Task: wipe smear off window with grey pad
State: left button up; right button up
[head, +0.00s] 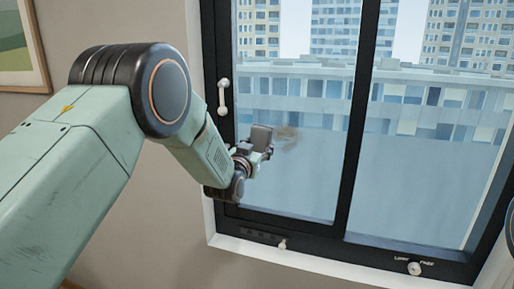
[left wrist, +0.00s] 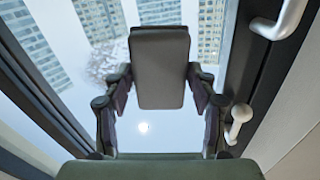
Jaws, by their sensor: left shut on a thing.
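The grey pad (left wrist: 160,68) is held between the two fingers of my left gripper (left wrist: 160,95) in the left wrist view. In the head view the pad (head: 262,137) shows dark and small at the end of my left arm, in front of the left window pane. My left gripper (head: 247,152) is shut on it. The smear (head: 287,138) is a brownish smudge on the left pane of the window (head: 290,185), just right of the pad. In the left wrist view the smear (left wrist: 104,62) is partly hidden behind the pad. I cannot tell whether the pad touches the glass.
A white handle (head: 223,97) stands out from the left window frame, near my left arm. A white knob (head: 282,244) and another knob (head: 415,268) sit on the lower frame. A dark upright bar (head: 355,120) divides the panes. A framed picture (head: 22,50) hangs at left.

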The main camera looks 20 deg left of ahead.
pick_arm(q)
jog(key=shift+w+f+b, duration=0.1)
jog(key=shift+w+b, duration=0.4)
jog(key=shift+w, duration=0.5)
